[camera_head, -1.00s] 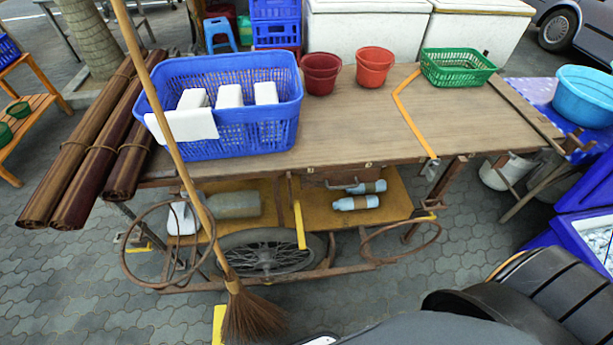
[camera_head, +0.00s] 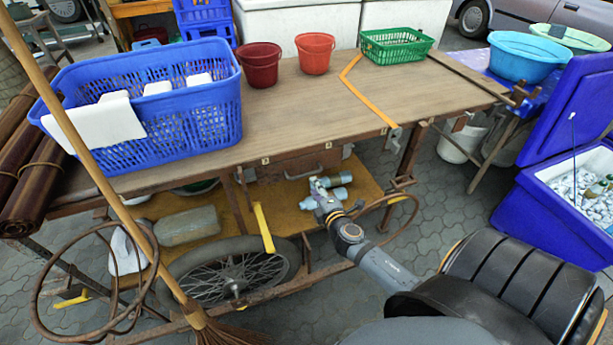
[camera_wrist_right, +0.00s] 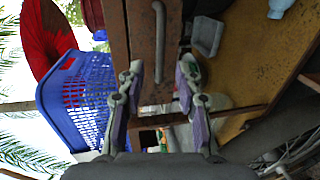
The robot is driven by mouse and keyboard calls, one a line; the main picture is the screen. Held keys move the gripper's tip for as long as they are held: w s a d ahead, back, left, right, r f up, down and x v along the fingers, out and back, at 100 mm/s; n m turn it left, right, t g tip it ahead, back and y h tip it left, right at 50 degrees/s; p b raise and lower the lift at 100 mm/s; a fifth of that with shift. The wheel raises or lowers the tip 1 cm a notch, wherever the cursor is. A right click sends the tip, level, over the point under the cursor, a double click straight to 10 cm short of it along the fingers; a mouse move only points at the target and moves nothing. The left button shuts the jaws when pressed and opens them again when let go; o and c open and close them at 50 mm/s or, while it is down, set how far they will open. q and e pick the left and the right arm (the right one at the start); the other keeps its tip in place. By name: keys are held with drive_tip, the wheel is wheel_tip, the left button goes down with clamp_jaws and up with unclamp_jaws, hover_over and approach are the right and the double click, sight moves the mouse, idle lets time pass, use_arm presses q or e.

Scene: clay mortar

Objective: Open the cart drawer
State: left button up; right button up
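The cart is a wooden table (camera_head: 280,115) on a rusty wheeled frame. Its brown drawer (camera_head: 272,168) sits shut under the tabletop, with a small handle on its front. In the right wrist view, which is turned sideways, the drawer front (camera_wrist_right: 122,45) and its metal handle (camera_wrist_right: 159,45) show up close. My right gripper (camera_head: 320,183) is in front of the cart, just below and right of the handle. In the wrist view the right gripper (camera_wrist_right: 158,82) is open, its fingers apart on either side of the handle's line and nothing between them. My left gripper is out of view.
A blue basket (camera_head: 185,125), red buckets (camera_head: 314,55) and a green basket (camera_head: 375,50) stand on the tabletop. Bottles lie on the yellow lower shelf (camera_head: 290,215), partly behind my right gripper. A broom (camera_head: 100,190) leans at left. A blue cooler (camera_head: 545,215) stands at right.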

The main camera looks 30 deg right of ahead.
sight(307, 175)
drive_tip(key=x, duration=0.9)
drive_tip(key=shift+f, duration=0.1)
clamp_jaws()
